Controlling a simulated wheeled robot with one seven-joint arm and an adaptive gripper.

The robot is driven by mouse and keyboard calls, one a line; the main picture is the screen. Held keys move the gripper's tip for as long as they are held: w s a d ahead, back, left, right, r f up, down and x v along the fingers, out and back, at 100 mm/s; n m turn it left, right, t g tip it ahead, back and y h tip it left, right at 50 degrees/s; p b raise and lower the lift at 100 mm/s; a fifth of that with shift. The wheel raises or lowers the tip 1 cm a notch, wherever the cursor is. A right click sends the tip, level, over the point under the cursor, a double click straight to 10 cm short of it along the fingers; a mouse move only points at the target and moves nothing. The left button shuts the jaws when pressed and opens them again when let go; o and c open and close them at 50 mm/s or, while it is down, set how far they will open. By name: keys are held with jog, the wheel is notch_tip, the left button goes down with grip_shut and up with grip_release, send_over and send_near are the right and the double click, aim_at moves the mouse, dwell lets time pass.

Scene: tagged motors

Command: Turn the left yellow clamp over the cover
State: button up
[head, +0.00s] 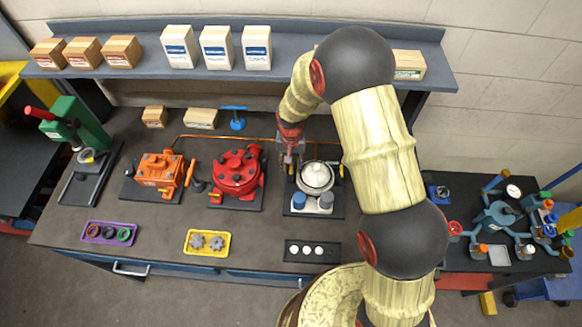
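The grey motor unit with a round white cover (316,176) sits on a dark base plate on the bench, right of the red unit. A small yellow clamp (341,171) shows at the right side of the cover. My gripper (290,165) points down at the left side of the cover, where the left yellow clamp is mostly hidden by it. I cannot tell whether the fingers touch that clamp or whether they are open or shut.
A red round motor (238,172) and an orange motor (160,169) stand to the left. In front lie a purple tray (88,238), a yellow tray (190,250) and a black tray (290,258). A shelf with boxes (215,47) hangs behind. My arm covers the bench's right part.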

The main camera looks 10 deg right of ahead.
jog(key=shift+f, duration=1)
jog(key=shift+c, duration=1.3)
grip_shut()
